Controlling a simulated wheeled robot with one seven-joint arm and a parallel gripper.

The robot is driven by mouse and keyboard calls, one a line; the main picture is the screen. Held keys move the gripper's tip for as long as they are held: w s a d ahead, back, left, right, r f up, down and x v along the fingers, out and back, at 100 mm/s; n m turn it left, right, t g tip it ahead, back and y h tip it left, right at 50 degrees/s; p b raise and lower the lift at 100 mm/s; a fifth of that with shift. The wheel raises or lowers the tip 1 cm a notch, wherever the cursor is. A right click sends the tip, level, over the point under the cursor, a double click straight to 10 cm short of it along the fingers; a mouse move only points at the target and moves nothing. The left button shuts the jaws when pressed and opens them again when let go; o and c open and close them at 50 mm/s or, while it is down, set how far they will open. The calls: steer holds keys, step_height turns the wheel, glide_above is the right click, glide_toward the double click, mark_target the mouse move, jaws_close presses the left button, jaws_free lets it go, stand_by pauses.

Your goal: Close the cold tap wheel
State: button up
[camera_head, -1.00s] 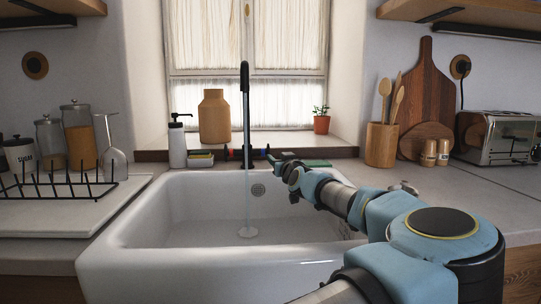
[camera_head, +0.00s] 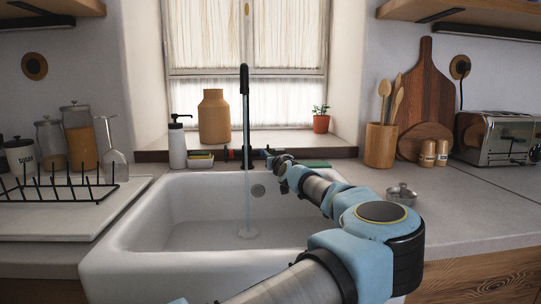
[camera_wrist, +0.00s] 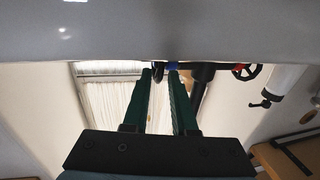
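The black tap (camera_head: 245,115) stands behind the white sink, and a thin stream of water (camera_head: 247,205) falls from it. The blue-marked cold tap wheel (camera_head: 264,153) is at the tap's right side. My gripper (camera_head: 270,154) is right at it, coming from the right. In the upside-down wrist view, the two green fingers of my gripper (camera_wrist: 160,74) are apart. Their tips are at the cold wheel's blue part (camera_wrist: 173,66), with a dark part of the wheel between them. Contact cannot be told. The red hot wheel (camera_wrist: 246,72) is on the other side of the tap.
The white sink (camera_head: 110,250) lies under my arm. A plant pot (camera_head: 321,123) is on the sill. A small metal lidded pot (camera_head: 401,194) sits on the right counter.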

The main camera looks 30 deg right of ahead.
jaws_close()
steer(key=shift+r, duration=0.15)
steer(key=shift+w+r+g+p, duration=0.1)
steer(key=shift+r+g+p, duration=0.2)
steer(key=shift+g+p, duration=0.3)
steer(key=p, duration=0.1)
steer(key=r+g+y+p, duration=0.1)
steer(key=p, duration=0.1)
steer(key=shift+w+d+r+m+g, duration=0.1)
steer(key=shift+w+r+m+g, duration=0.1)
steer(key=shift+m+g, duration=0.1)
steer(key=w+g+y+p, duration=0.1)
steer(key=g+p, duration=0.1)
steer(key=p, duration=0.3)
steer(key=r+g+y+p, duration=0.1)
steer(key=g+p, duration=0.2)
steer(key=p, duration=0.2)
steer(key=w+d+r+m+g+y+p, duration=0.1)
steer(key=g+p, duration=0.2)
steer(key=p, duration=0.2)
steer(key=shift+w+d, duration=0.1)
steer(key=shift+w, duration=0.2)
steer(key=shift+w+f+g+p, duration=0.2)
steer(key=shift+g+p, duration=0.4)
steer(key=shift+p, duration=0.8)
